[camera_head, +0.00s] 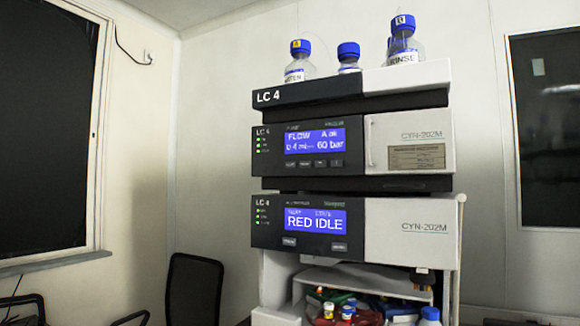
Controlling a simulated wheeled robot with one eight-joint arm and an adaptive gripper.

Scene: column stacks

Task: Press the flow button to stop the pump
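The pump module (410,140) is the upper unit of the LC 4 stack. Its blue display (315,141) reads "FLOW", "0.4 ml" and "60 bar", with small letters partly blurred. A row of small dark buttons (313,164) sits just below that display. Their labels are too small to read, so I cannot tell which is the flow button. Green indicator lights (259,141) show at the left of the panel. My gripper is not in view.
Blue-capped bottles (299,62) stand on top. An open shelf below holds several vials and coloured items (345,310). A black chair (194,288) stands to the left.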

